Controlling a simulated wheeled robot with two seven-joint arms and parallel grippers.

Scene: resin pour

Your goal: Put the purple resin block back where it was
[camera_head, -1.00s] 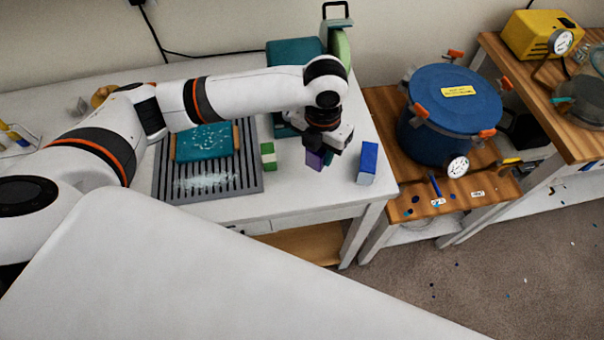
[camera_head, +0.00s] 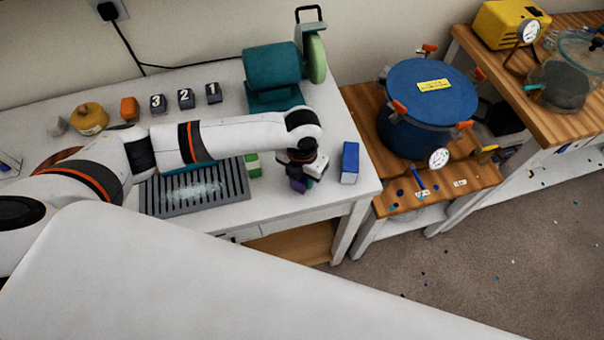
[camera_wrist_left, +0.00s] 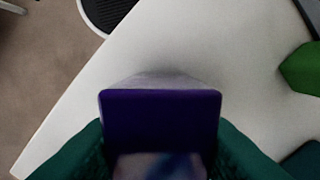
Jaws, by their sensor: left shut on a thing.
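The purple resin block (camera_head: 298,186) is at my left gripper (camera_head: 300,176) near the right end of the white table, between a green block and a blue block. In the left wrist view the purple block (camera_wrist_left: 160,118) fills the gap between the two green fingers, which are shut on it. The pale table top lies just beyond the block; I cannot tell whether the block touches it. My right gripper is not in view.
The green-and-white block (camera_head: 253,165) stands left of the gripper and the blue block (camera_head: 349,163) right of it. A slatted grey tray (camera_head: 195,208) lies further left. A teal grinder (camera_head: 273,72) stands behind. Numbered dark blocks (camera_head: 186,98) stand at the back. A blue pressure pot (camera_head: 430,105) stands on the wooden bench.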

